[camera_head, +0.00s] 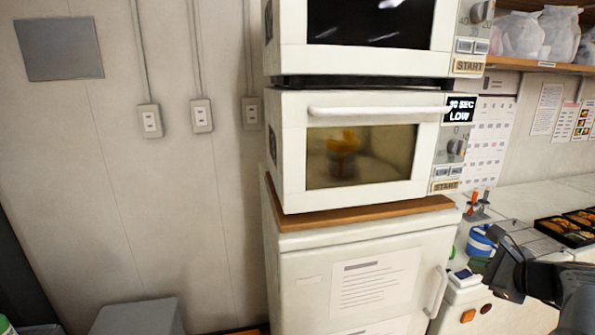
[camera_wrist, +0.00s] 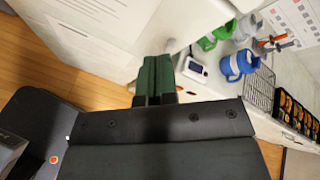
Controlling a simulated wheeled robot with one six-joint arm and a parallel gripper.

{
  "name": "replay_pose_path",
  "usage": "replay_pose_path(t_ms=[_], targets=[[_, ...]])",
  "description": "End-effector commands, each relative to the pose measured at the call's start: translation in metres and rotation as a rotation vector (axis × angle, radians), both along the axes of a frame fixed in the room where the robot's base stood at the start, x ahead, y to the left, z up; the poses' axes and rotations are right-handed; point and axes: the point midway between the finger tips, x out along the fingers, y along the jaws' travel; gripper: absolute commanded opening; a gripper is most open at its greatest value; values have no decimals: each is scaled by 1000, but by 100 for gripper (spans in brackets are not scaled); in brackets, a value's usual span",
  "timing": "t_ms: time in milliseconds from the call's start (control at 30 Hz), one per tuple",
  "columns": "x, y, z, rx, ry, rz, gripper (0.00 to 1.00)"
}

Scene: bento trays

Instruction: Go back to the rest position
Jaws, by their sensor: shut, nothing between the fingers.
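My gripper (camera_head: 500,265) is at the lower right of the head view, in front of the counter and right of the microwaves. In the wrist view its dark green fingers (camera_wrist: 157,72) are together with nothing between them. They are clear of the counter items beyond. The lower white microwave (camera_head: 292,150) has its door closed, its display lit with "SEC LOW", and a yellow-orange item (camera_head: 343,143) behind the glass.
A second microwave (camera_head: 292,25) is stacked above, and a white fridge (camera_head: 300,270) stands below. The counter holds a blue cup (camera_head: 480,240), which also shows in the wrist view (camera_wrist: 236,65), and bento trays (camera_head: 568,230). The left wall area is mostly open.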

Motion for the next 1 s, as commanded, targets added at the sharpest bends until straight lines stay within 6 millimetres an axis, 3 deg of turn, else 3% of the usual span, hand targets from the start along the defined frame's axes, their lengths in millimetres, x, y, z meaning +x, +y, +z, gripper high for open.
replay_pose_path(t_ms=[33, 200, 300, 433, 533, 700, 1000], targets=[[-8, 28, -20, -154, 78, 136, 0], [-50, 110, -80, -716, 270, 734, 0], [-78, 148, -100, -1026, 306, 1111, 0], [-103, 183, -110, -1329, 286, 1469, 0], [-112, 205, -111, -1451, 245, 1599, 0], [-116, 235, -103, -1537, 139, 1676, 0], [-115, 249, -99, -1559, 93, 1705, 0]])
